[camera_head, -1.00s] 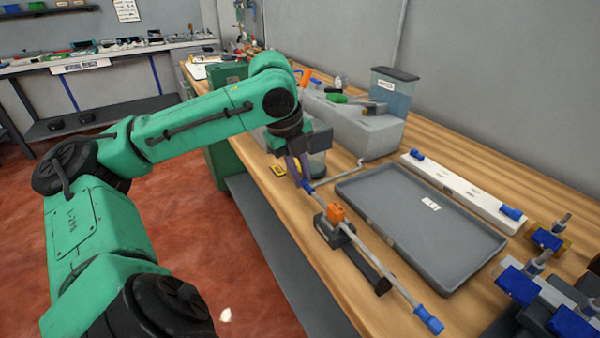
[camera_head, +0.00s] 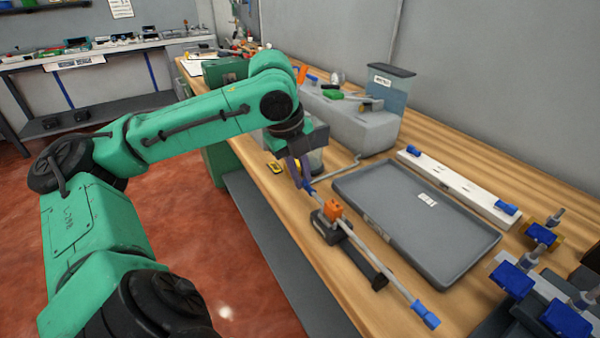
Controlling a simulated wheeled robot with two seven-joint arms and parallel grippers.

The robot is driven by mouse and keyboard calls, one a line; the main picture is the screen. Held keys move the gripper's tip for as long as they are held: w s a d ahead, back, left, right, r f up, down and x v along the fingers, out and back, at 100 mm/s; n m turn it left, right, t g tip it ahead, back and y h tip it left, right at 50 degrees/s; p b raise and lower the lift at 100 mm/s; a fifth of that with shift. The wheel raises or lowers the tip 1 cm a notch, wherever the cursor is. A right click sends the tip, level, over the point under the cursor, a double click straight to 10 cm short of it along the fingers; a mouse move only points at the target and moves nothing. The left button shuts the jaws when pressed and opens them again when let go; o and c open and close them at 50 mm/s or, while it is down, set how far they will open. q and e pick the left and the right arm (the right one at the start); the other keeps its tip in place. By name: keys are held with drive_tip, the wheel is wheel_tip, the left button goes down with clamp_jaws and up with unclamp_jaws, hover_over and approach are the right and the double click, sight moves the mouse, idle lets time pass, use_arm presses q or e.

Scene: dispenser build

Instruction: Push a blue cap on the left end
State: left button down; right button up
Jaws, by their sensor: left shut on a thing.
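A thin grey rod (camera_head: 385,270) lies along a dark holder (camera_head: 356,255) on the workbench, held near its left end by an orange clamp (camera_head: 333,209). A blue cap (camera_head: 425,315) sits on the rod's near right end. A small blue cap (camera_head: 309,188) shows at the rod's far left end, right at my left gripper's fingertips. My left gripper (camera_head: 303,182) points down there and is shut on that cap; the fingers partly hide it, so I cannot tell how far it sits on the rod. My right gripper is not in view.
A grey tray (camera_head: 462,259) lies right of the rod, with a white strip (camera_head: 460,183) bearing blue pieces behind it. A grey block (camera_head: 352,125) and a lidded container (camera_head: 393,91) stand farther back. Fixtures with blue parts (camera_head: 514,279) crowd the lower right.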

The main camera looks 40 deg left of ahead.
use_arm(q)
drive_tip(key=shift+s+d, duration=0.1)
drive_tip(key=shift+d, duration=0.2)
drive_tip(key=shift+c, duration=2.4)
unclamp_jaws()
wheel_tip(320, 180, up, 7)
drive_tip(key=p, duration=0.7)
